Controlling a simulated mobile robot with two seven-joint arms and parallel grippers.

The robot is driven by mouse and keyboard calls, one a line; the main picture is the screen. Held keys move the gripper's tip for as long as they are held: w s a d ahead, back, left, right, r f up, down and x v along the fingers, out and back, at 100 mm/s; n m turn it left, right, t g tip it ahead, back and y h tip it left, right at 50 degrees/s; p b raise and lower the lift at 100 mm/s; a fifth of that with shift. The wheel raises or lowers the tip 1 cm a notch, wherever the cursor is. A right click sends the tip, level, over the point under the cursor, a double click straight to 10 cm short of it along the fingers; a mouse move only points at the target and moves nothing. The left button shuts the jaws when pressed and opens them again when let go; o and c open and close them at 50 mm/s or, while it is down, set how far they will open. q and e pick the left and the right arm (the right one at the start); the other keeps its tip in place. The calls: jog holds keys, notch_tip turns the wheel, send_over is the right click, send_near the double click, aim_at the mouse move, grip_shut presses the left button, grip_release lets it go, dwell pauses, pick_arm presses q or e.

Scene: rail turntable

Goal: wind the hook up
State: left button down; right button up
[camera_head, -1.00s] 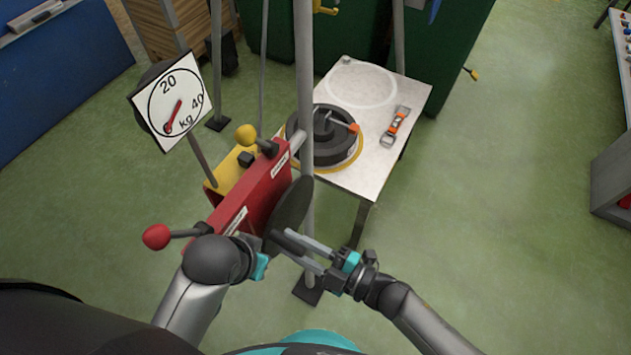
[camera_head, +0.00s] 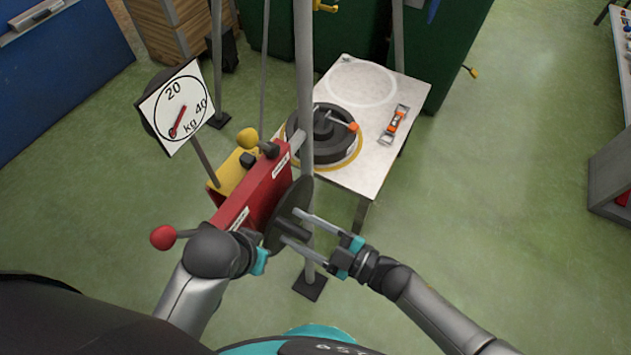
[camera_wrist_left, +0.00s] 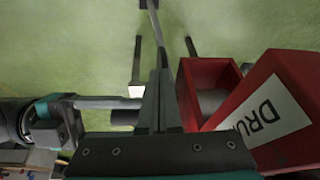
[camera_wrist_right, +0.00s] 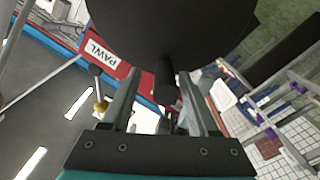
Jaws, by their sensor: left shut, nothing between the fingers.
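A red winch box (camera_head: 255,195) stands in front of me with a dark disc (camera_head: 280,212) on its right side. A dark peg (camera_head: 293,229) sticks out from the disc; it also shows in the right wrist view (camera_wrist_right: 166,82). My right gripper (camera_head: 294,227) is open, its fingers on either side of the peg with gaps visible. My left gripper (camera_wrist_left: 156,85) is shut and empty beside the red box; the head view hides its fingers. A lever with a red ball (camera_head: 163,238) sticks out left. I cannot make out the hook.
A white table (camera_head: 370,180) behind the winch bears dark round weights (camera_head: 318,148) and an orange-and-grey metal piece (camera_head: 394,125). A dial (camera_head: 174,108) stands at left, a grey post (camera_head: 304,90) beside the winch. Green floor at right is free.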

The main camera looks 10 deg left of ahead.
jog(key=shift+o, duration=0.9)
jog(key=shift+s+f, duration=0.1)
jog(key=shift+f, duration=0.05)
jog(key=shift+s+d, duration=0.1)
jog(key=shift+d, duration=0.05)
jog(key=v, duration=0.7)
jog(key=shift+d+p, duration=0.35)
jog(key=shift+p, duration=0.1)
jog(key=shift+s, duration=0.15)
